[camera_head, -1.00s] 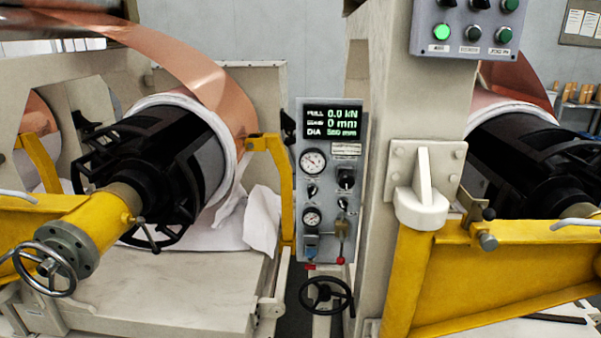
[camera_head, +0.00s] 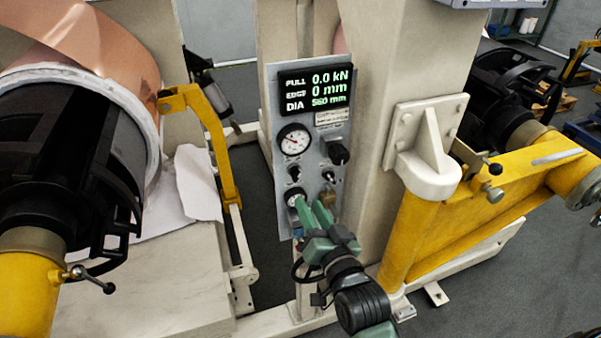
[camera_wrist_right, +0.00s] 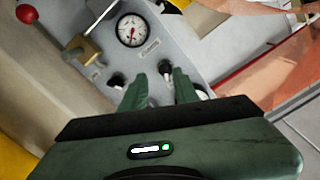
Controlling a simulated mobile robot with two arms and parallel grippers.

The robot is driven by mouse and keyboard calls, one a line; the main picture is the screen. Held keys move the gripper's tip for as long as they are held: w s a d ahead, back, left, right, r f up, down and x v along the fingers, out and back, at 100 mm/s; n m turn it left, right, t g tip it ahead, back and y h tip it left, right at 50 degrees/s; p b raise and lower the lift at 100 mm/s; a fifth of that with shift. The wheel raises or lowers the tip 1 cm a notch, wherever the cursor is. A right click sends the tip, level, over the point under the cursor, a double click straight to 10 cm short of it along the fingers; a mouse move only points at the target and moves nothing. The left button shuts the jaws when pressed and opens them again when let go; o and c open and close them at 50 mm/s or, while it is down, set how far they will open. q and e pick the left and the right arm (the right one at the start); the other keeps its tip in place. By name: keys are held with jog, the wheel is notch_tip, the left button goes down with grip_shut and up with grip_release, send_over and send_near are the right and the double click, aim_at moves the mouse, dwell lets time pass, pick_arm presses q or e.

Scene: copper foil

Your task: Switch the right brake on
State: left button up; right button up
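The grey control panel (camera_head: 270,170) stands at the centre of the head view, with a lit display (camera_head: 313,91), two round gauges and several black switches. A small left switch (camera_head: 294,173) and right switch (camera_head: 328,177) sit between the gauges. No label saying brake is readable. My right gripper (camera_head: 312,207) is in front of the panel's lower part and hides some controls. In the right wrist view its green fingers (camera_wrist_right: 160,80) are apart and empty, pointing at the panel, with small black switches (camera_wrist_right: 118,80) close to the tips. My left gripper is not in view.
A copper roll (camera_head: 110,35) on a black mandrel stands left, with a yellow bracket (camera_head: 212,125) beside the panel. A beige post (camera_head: 385,60) and yellow arm (camera_head: 450,225) stand right. A red ball knob (camera_wrist_right: 26,13) and brass fitting (camera_wrist_right: 83,50) show in the wrist view.

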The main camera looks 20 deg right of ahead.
aim_at(298, 178)
jog(key=w, duration=0.2)
jog(key=w+r+p, duration=0.1)
jog(key=w, duration=0.3)
jog(key=shift+w+a+r+p, duration=0.1)
jog(key=shift+w+r+p, duration=0.2)
jog(key=shift+r, duration=0.05)
jog(key=shift+w+f, duration=0.1)
jog(key=shift+w, duration=0.55)
grip_shut()
